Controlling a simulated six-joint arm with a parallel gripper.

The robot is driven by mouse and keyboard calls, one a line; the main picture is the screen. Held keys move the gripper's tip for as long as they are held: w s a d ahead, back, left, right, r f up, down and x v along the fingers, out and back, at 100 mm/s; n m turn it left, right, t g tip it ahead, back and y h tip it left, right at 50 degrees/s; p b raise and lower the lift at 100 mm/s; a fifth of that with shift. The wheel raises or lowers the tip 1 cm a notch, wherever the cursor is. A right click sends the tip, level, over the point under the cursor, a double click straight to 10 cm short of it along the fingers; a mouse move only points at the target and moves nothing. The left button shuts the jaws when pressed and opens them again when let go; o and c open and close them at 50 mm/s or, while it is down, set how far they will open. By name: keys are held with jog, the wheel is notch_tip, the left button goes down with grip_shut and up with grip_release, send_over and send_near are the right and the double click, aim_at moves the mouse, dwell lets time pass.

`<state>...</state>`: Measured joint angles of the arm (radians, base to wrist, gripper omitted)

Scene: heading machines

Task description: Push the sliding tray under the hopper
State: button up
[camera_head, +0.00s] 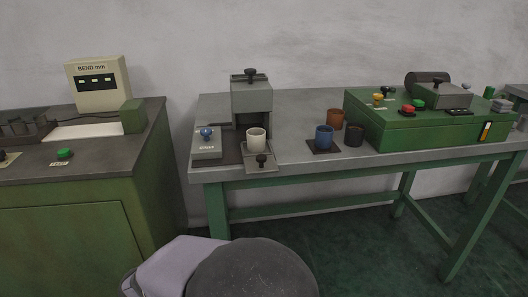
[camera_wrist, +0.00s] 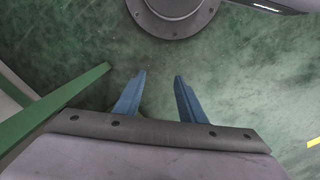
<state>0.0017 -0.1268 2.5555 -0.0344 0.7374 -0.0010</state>
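The sliding tray (camera_head: 280,156) is a flat grey plate with a dark knob (camera_head: 262,158) at its front, pulled out toward the front edge of the table. A cream cup (camera_head: 256,139) stands upright on it, in front of the hopper (camera_head: 251,97). The hopper is a grey box on a stand with a dark knob on top and a dark opening below. My gripper (camera_wrist: 151,97) shows in the wrist view with its two blue fingers apart and nothing between them. It points at the green floor, away from the tray. In the head view my fingers are not seen.
A grey box with a blue knob (camera_head: 207,133) stands left of the hopper. A blue cup (camera_head: 324,138), an orange cup (camera_head: 336,119) and a dark cup (camera_head: 353,135) stand to the right. A green control box (camera_head: 410,132) is farther right. A green cabinet (camera_head: 75,215) stands left of the table.

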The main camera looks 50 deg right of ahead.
jog(key=s+d+r+n+g+h+p, duration=0.25)
jog(key=d+r+p, duration=0.2)
jog(key=d, duration=0.25)
jog(key=n+h+p, duration=0.9)
jog(key=h+p, duration=0.2)
jog(key=h, duration=0.3)
send_near(271, 160)
notch_tip(271, 160, up, 3)
jog(key=s+a, duration=0.2)
jog(key=d+n, duration=0.1)
jog(key=n, duration=0.1)
jog(key=d+n+t+h, duration=0.1)
jog(key=d, duration=0.1)
jog(key=shift+w+d+f+n+t, duration=0.1)
jog(key=shift+d+f+n+t, duration=0.15)
jog(key=shift+f+n, duration=0.15)
jog(key=shift+w+d+f+n+t, duration=0.1)
jog(key=shift+d+n+t, duration=0.2)
jog(key=shift+n, duration=0.35)
jog(key=shift+w+d+f+n+t, duration=0.1)
jog(key=shift+d+n+t, duration=0.2)
jog(key=shift+n, duration=0.3)
jog(key=shift+d+p, duration=0.3)
jog(key=shift+d, duration=3.3)
jog(key=shift+c, duration=0.3)
